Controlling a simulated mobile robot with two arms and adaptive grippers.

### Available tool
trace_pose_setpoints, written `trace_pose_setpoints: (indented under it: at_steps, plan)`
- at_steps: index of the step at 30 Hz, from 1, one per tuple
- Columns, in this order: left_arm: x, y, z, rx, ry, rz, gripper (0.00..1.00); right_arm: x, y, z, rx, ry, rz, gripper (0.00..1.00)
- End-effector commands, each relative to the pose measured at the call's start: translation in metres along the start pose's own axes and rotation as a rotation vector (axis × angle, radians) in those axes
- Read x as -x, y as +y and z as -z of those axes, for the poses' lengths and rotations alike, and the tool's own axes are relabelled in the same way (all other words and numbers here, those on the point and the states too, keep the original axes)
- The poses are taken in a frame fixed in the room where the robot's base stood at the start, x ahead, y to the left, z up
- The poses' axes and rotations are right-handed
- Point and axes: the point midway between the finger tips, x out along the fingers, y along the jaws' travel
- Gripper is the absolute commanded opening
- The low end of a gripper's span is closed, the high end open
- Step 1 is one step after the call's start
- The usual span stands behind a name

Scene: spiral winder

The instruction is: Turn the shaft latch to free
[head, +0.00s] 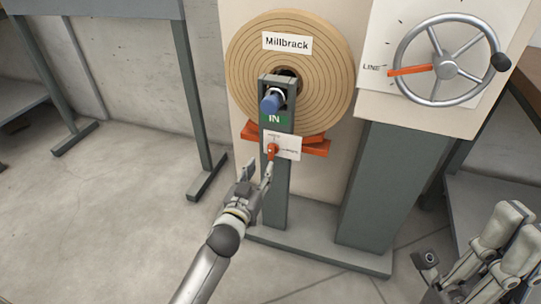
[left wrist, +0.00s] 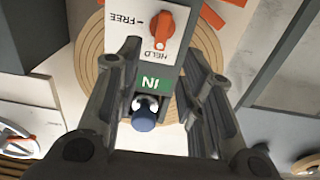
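The shaft latch (head: 271,150) is a small orange knob on a white plate (head: 291,148) on the grey post, below the green IN label. In the left wrist view, which is upside down, the knob (left wrist: 163,30) has its long end toward the word HELD; FREE is printed to one side. My left gripper (head: 259,170) is open and empty, just below the plate in the head view. In the left wrist view its fingers (left wrist: 160,65) stand apart, with the IN label and blue shaft end between them. My right gripper (head: 505,242) is at the lower right, partly cut off.
A brown wound roll labelled Millbrack (head: 330,75) is behind the post, with a blue-tipped shaft (head: 271,100) at its centre. A handwheel (head: 445,100) with an orange pointer is at upper right. Grey table legs (head: 195,95) stand left; the floor there is clear.

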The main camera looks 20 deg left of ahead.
Motion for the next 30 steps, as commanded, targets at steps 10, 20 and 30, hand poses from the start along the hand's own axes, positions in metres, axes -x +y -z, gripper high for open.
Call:
trace_pose_setpoints:
  at_steps: [10,20,30]
  plan:
    - [-0.061,-0.001,-0.002,-0.003,0.0,0.001,0.36,0.022,0.0,-0.003,-0.001,0.013,0.0,0.0]
    - [-0.088,-0.001,-0.002,-0.002,-0.003,0.001,0.36,0.026,0.0,-0.005,0.0,0.022,0.006,0.0]
    - [-0.089,-0.001,-0.001,-0.001,-0.003,0.001,0.31,0.025,0.0,-0.005,0.0,0.02,0.005,0.0]
